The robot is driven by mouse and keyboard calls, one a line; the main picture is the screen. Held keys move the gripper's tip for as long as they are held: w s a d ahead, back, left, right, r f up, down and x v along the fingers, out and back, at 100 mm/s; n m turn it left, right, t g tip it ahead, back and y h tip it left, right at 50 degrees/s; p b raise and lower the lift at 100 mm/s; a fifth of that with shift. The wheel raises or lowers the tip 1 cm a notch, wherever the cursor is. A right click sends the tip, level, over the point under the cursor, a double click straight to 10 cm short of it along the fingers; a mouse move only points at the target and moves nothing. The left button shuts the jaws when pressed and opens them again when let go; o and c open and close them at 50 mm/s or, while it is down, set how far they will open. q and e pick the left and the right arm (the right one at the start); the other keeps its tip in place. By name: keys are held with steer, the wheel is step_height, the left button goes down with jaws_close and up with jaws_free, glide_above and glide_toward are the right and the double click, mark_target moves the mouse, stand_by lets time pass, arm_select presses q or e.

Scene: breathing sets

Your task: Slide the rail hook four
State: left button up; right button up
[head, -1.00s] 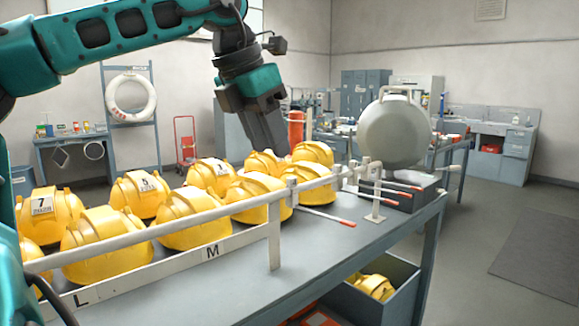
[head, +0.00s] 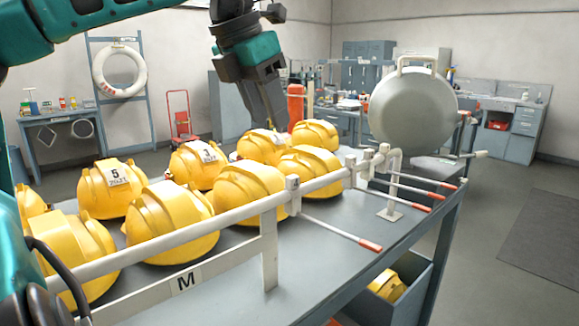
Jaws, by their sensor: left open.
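A white rail (head: 235,211) runs from the lower left to a post at the table's far right end. Several hooks with thin rods and red tips sit on it. The nearest hook (head: 340,231) stands apart from the others; its collar (head: 292,184) is on the rail. Two more rods (head: 405,199) and (head: 430,182) lie close together near the post. I cannot read any number on the hooks, so I cannot tell which is four. My left gripper (head: 270,120) is open and empty, pointing down above the helmets behind the rail, apart from the hooks. My right gripper is not in view.
Yellow helmets (head: 250,190) stand in rows on the grey table (head: 325,270) behind the rail. A sign marked M (head: 187,281) is below the rail. A large round grey object (head: 412,110) stands beyond the post. An open bin (head: 415,285) is under the table.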

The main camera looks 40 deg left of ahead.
mark_target(292, 176)
arm_select(q)
steer(key=x, duration=1.2)
steer(key=shift+f, duration=0.25)
jaws_close()
